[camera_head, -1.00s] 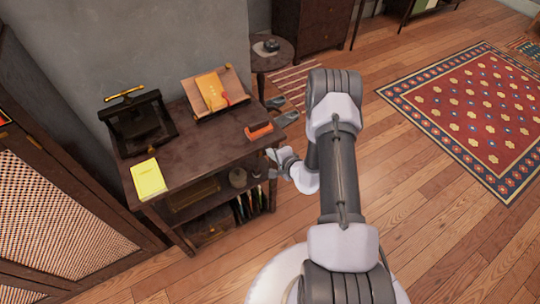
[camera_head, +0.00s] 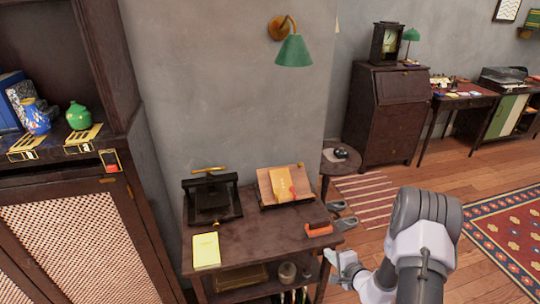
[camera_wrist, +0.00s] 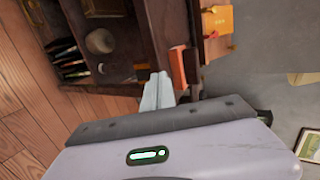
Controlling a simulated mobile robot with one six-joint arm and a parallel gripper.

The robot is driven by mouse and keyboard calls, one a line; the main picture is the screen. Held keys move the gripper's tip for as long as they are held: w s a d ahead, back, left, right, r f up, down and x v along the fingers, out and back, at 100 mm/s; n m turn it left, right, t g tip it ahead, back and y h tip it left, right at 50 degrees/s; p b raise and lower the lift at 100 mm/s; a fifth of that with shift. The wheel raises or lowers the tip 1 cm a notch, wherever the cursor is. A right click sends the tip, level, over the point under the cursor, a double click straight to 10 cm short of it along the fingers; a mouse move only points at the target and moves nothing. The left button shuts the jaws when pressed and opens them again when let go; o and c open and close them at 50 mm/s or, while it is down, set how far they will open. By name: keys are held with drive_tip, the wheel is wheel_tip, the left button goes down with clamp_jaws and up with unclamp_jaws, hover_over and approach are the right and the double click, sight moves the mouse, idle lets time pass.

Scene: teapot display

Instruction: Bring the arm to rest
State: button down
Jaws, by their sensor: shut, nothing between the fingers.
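My gripper (camera_head: 334,260) hangs in the air by the right front corner of the small dark wooden table (camera_head: 262,236), with my arm folded down behind it at the lower right of the head view. In the wrist view my gripper's fingers (camera_wrist: 158,88) are together with nothing between them. They point toward the table's edge, close to an orange block-like object (camera_wrist: 177,66), which also shows on the tabletop in the head view (camera_head: 318,230). I cannot tell the exact gap between fingers and table.
The table bears a black press (camera_head: 211,200), a yellow booklet (camera_head: 206,250) and a book stand (camera_head: 268,186). A cabinet at left holds a blue pot (camera_head: 36,120) and a green pot (camera_head: 79,116). Open wooden floor (camera_head: 475,184) lies right.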

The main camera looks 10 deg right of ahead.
drive_tip(key=a+r+n+g+y, duration=0.2)
drive_tip(key=a+r+n+y, duration=0.45)
drive_tip(key=a+r, duration=1.25)
drive_tip(key=s+a+r+n+g, duration=0.45)
drive_tip(key=s+a+r, duration=0.25)
drive_tip(key=s+r, duration=0.45)
drive_tip(key=s+d+r+h, duration=0.1)
drive_tip(key=s+h, duration=0.1)
drive_tip(key=s, duration=0.4)
drive_tip(key=s+d+r+n+h, duration=0.1)
drive_tip(key=s+d+r+h, duration=0.1)
drive_tip(key=s, duration=0.4)
drive_tip(key=s+d+r+h, duration=0.1)
drive_tip(key=s+h, duration=0.1)
drive_tip(key=s, duration=0.4)
drive_tip(key=shift+d+r, duration=0.25)
